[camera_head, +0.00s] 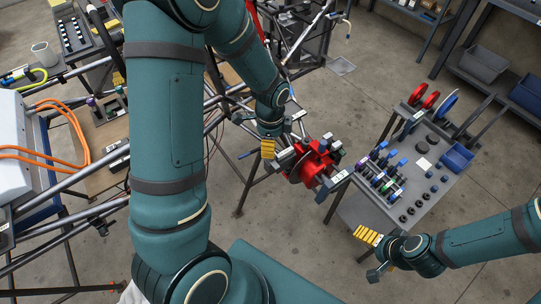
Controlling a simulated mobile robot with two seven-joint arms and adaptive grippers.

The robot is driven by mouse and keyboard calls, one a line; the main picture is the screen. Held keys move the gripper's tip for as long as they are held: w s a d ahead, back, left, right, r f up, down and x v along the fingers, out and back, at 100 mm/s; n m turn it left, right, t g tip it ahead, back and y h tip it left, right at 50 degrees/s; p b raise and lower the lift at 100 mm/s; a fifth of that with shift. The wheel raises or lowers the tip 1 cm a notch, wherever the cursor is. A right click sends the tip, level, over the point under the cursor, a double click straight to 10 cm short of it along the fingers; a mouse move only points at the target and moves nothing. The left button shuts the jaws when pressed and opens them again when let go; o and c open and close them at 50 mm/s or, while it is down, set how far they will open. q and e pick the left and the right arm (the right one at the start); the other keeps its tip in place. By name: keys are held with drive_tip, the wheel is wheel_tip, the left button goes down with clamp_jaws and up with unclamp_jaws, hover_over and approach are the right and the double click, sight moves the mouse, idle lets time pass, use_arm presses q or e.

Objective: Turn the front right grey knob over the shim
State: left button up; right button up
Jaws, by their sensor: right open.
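A red hub assembly (314,163) with a grey disc sits at the front corner of the tube chassis (246,183). Grey and blue-grey blocks are around it; one grey block (334,183) juts out at its lower right. I cannot tell which of these is the front right grey knob, and I cannot make out the shim. My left gripper (284,152) is at the left side of the red hub, partly hidden by its own arm and yellow strip. Its opening cannot be seen. My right gripper (368,256) is open and empty, below and right of the hub, apart from it.
A grey cart (437,182) with small parts, red discs (424,97) and a blue bin (456,157) stands right of the hub, close to my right gripper. Shelving (487,68) is at the back right. Bare floor (310,228) lies below the hub.

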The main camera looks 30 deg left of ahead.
sight(273, 161)
use_arm(q)
wheel_tip(273, 161, down, 6)
drive_tip(key=shift+f+b, duration=0.2)
drive_tip(key=shift+b, duration=0.1)
clamp_jaws()
